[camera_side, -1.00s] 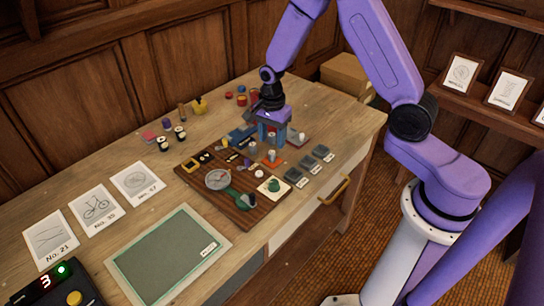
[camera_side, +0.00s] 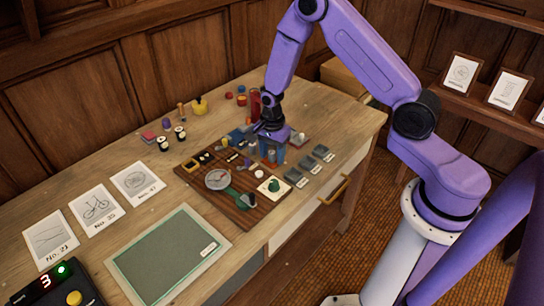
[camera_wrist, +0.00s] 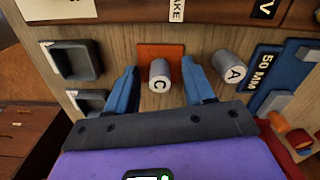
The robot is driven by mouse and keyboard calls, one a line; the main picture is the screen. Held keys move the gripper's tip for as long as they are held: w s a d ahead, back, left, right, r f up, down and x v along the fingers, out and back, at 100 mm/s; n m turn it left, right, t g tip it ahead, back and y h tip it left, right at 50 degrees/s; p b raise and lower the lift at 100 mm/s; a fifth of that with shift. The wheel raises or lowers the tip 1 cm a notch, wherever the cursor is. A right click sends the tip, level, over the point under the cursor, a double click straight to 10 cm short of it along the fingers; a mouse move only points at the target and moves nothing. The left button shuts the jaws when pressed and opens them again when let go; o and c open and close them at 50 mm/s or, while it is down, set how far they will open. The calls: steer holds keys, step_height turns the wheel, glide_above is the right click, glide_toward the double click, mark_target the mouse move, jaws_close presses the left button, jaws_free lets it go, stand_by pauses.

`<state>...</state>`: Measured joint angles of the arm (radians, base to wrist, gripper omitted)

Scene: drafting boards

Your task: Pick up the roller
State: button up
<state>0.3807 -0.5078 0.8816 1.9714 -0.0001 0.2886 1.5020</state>
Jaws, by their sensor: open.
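The cylinder stands on an orange-red pad (camera_wrist: 158,50). A similar cylinder marked A (camera_wrist: 232,68) stands just right of the right finger. I cannot tell for certain which piece is the roller.
A blue piece labelled 50 MM (camera_wrist: 263,77) lies right of cylinder A. Dark square holders (camera_wrist: 75,60) lie left of the fingers. The brown board (camera_side: 213,200) holds several small items. A green drawing board (camera_side: 167,262) lies nearer.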

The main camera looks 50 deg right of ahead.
steer(key=shift+c, duration=0.3)
jaws_close()
steer(key=shift+r, duration=0.15)
